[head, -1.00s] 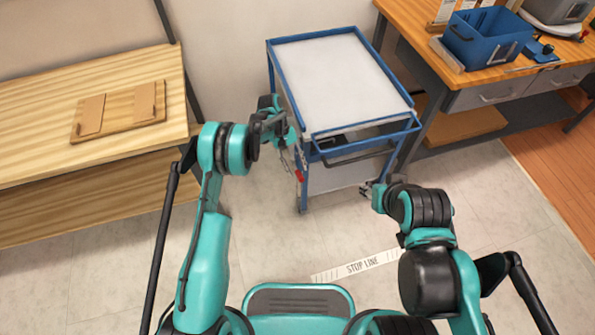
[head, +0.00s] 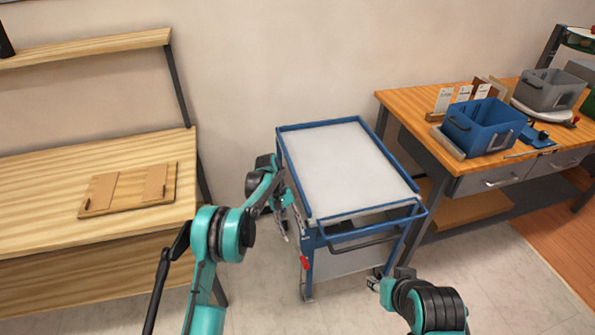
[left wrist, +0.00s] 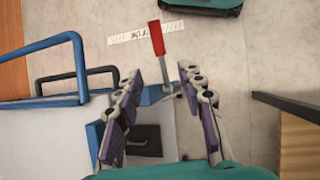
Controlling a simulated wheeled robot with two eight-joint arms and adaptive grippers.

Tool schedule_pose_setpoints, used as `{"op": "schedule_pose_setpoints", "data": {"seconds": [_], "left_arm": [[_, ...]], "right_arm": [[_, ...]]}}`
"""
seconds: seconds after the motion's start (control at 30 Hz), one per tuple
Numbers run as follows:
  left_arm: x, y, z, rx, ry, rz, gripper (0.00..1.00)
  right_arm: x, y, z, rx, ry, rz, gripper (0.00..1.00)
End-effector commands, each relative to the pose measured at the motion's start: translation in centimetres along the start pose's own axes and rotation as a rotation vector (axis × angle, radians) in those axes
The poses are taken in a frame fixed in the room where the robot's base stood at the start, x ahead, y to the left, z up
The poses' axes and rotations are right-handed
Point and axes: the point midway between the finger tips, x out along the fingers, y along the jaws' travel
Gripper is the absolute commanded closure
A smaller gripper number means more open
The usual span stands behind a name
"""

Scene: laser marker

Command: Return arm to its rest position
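My left gripper (head: 284,232) hangs beside the left side of the blue-framed cart (head: 346,165) in the head view. In the left wrist view its two fingers (left wrist: 160,92) are spread apart with nothing between the pads. A red-handled lever (left wrist: 157,38) shows beyond the fingertips there; a red part (head: 304,262) also shows on the cart's front left leg in the head view. My right gripper (head: 373,283) is low in front of the cart, small and partly hidden by its own wrist, so its fingers are unclear.
A wooden bench (head: 40,215) with a flat wooden board (head: 128,189) stands at left. A wooden workbench (head: 400,103) at right bears a blue bin (head: 484,127) and a grey bin (head: 549,89). The cart top is bare. Floor is clear around the cart's front.

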Motion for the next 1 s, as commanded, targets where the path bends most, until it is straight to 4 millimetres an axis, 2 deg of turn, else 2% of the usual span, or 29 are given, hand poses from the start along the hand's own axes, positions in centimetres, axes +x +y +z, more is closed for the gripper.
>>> {"op": "schedule_pose_setpoints", "data": {"seconds": [0.17,0.27,0.37,0.5,0.7,0.83,1.0], "left_arm": [[-0.6,0.0,0.3,0.002,0.010,0.001,0.61],[-2.5,0.0,1.4,0.012,0.047,0.007,0.61],[-5.5,-0.2,3.4,0.032,0.115,0.016,0.61],[-9.9,-1.1,7.1,0.071,0.235,0.023,0.61],[-14.4,-3.6,13.1,0.134,0.409,0.018,0.61],[-16.0,-5.8,17.0,0.177,0.523,0.007,0.61],[-16.6,-9.2,22.0,0.238,0.670,-0.020,0.61]], "right_arm": [[0.0,0.0,0.0,0.000,0.000,0.000,0.60],[0.0,0.0,0.0,0.000,0.000,0.000,0.60],[0.0,0.0,0.0,0.000,0.000,0.000,0.60],[0.0,0.0,0.0,0.000,0.000,0.000,0.60],[0.0,0.0,0.0,0.000,0.000,0.000,0.60],[0.0,0.0,0.0,0.000,0.000,0.000,0.60],[0.0,0.0,0.0,0.000,0.000,0.000,0.60]]}}
